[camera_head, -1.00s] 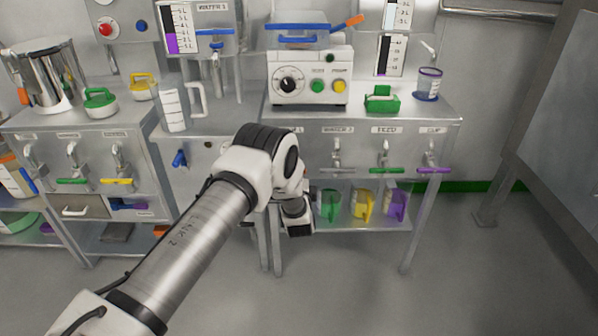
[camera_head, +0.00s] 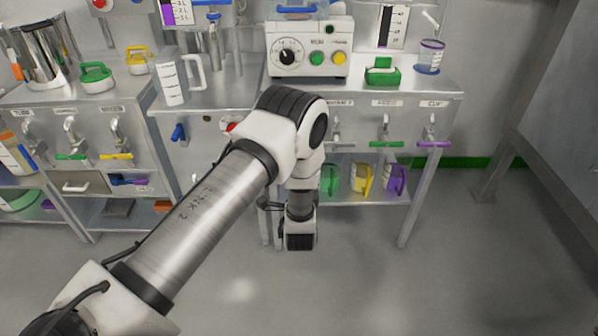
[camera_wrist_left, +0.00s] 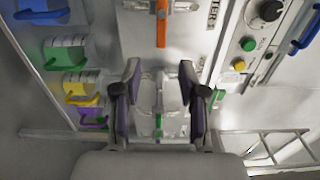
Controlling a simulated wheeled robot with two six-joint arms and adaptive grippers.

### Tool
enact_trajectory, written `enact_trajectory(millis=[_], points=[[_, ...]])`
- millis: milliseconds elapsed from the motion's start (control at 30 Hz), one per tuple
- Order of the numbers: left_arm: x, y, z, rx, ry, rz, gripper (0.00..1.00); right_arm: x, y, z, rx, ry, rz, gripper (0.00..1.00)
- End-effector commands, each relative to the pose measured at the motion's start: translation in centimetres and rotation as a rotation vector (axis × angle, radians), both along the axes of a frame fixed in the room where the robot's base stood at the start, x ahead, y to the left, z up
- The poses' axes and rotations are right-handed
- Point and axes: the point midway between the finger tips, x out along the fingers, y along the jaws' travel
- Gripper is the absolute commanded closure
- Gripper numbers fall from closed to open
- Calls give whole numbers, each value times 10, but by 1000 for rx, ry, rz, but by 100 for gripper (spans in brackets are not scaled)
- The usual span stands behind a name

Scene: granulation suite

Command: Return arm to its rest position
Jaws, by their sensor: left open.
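My left arm comes in from the lower left in the head view, and its white and black elbow joint (camera_head: 292,122) stands in front of the steel bench. The wrist (camera_head: 300,225) hangs down below the bench top, in front of the bench's lower shelf. The fingers cannot be made out in the head view. In the left wrist view my left gripper (camera_wrist_left: 160,75) has its two dark fingers spread apart with nothing held between them. Valves and handles on the bench front show behind the gap. My right gripper is in neither view.
The steel bench carries a control box (camera_head: 308,50), a green block (camera_head: 382,72) and a clear cup (camera_head: 430,57). Green, yellow (camera_head: 363,178) and purple (camera_head: 396,178) scoops stand on its lower shelf. A white jug (camera_head: 171,82) stands left. The floor in front is clear.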

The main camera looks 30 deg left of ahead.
Motion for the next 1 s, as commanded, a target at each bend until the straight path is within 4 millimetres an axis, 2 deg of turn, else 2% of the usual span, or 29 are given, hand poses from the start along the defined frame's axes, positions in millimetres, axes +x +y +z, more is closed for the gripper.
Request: enact_trajectory(millis=[467, 567, 667, 767, 800, 900, 1000], points=[[-1, -1, 0, 0, 0, 0, 58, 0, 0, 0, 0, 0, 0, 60], [-11, 2, -12, -2, 32, 5, 58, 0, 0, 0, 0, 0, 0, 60], [-45, -5, -48, -48, 176, -41, 58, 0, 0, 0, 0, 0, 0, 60], [-101, -23, -102, -296, 366, -79, 58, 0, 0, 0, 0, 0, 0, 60], [-130, -32, -123, -431, 443, -69, 58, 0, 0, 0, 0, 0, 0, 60], [-203, -55, -158, -749, 611, 27, 58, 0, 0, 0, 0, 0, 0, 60], [-268, -75, -174, -1001, 734, 188, 58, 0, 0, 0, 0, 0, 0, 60]])
